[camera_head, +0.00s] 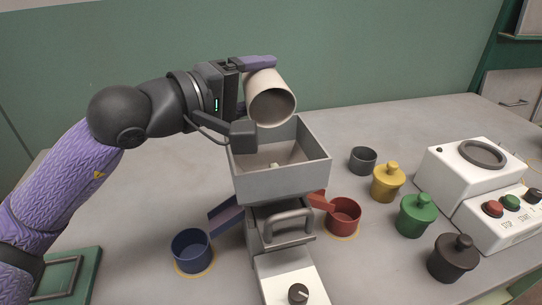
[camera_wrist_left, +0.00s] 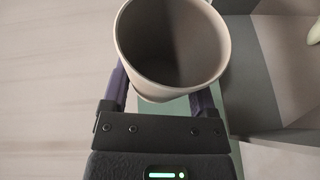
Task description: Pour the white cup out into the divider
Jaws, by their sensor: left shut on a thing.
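The white cup (camera_head: 270,98) is tilted over the far rim of the divider, its mouth facing down and toward the viewer. My left gripper (camera_head: 258,70) is shut on the cup. In the left wrist view, the cup (camera_wrist_left: 171,75) sits between the fingers, and its inside looks empty. The divider (camera_head: 283,182) is a grey open-topped box on a stand, with a few small pale pieces (camera_head: 273,165) on its floor. One pale piece (camera_wrist_left: 314,33) also shows in the left wrist view. My right gripper is not in view.
A blue cup (camera_head: 191,251) stands left of the divider and a red cup (camera_head: 343,215) right of it, each near a chute. A dark cup (camera_head: 363,160), lidded yellow (camera_head: 388,183), green (camera_head: 416,215) and black (camera_head: 452,258) jars and a white machine (camera_head: 476,180) stand right.

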